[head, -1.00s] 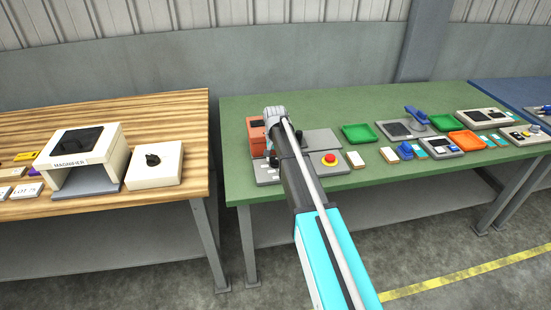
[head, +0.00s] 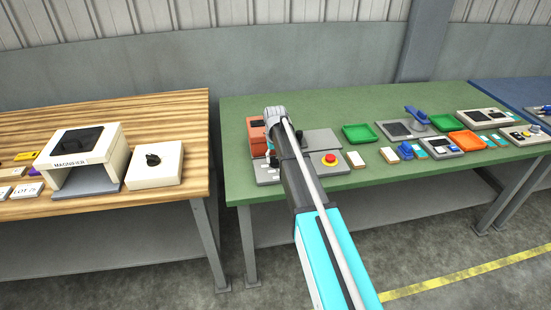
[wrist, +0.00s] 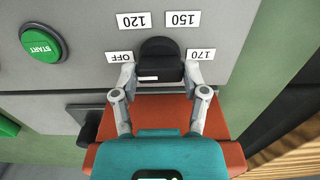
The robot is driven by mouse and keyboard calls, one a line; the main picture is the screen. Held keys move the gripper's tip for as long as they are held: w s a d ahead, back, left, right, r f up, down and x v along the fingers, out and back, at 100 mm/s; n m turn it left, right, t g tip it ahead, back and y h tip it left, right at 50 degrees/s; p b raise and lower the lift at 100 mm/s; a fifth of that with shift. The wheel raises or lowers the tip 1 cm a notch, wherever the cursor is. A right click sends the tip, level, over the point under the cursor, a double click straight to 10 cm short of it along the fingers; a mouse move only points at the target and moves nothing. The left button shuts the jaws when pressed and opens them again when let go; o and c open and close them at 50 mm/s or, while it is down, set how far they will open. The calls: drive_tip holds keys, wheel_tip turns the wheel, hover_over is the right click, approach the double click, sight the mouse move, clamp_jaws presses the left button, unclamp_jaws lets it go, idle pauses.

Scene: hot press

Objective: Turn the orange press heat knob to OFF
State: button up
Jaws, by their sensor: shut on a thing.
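The press heat knob (wrist: 160,60) is black and sits on a grey panel in the wrist view. White labels surround it: OFF (wrist: 120,57), 120 (wrist: 131,20), 150 (wrist: 182,18) and 170 (wrist: 201,54), all upside down in this view. My gripper (wrist: 160,75) has one finger on each side of the knob and is shut on it. A short white mark shows on the knob's near face; I cannot tell which label it points at. In the head view the orange press (head: 257,138) stands on the green table, partly behind my arm, which hides the fingertips.
A green START button (wrist: 41,43) is left of the knob in the wrist view. A red stop button (head: 330,158) sits right of my arm in the head view. Green trays (head: 361,133) and other devices stand farther right. A wooden table (head: 180,110) is at left.

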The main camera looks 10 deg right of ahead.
sight(275, 158)
drive_tip(key=o, duration=1.1)
drive_tip(key=shift+o, duration=0.2)
drive_tip(key=shift+m, duration=0.5)
drive_tip(key=m, duration=0.4)
drive_tip(key=shift+m, duration=0.4)
drive_tip(key=m, duration=0.6)
wheel_tip(275, 158, up, 14)
drive_tip(key=p, duration=1.5)
drive_tip(key=s+n+b, duration=0.1)
drive_tip(key=s+n, duration=1)
drive_tip(key=s, duration=1.7)
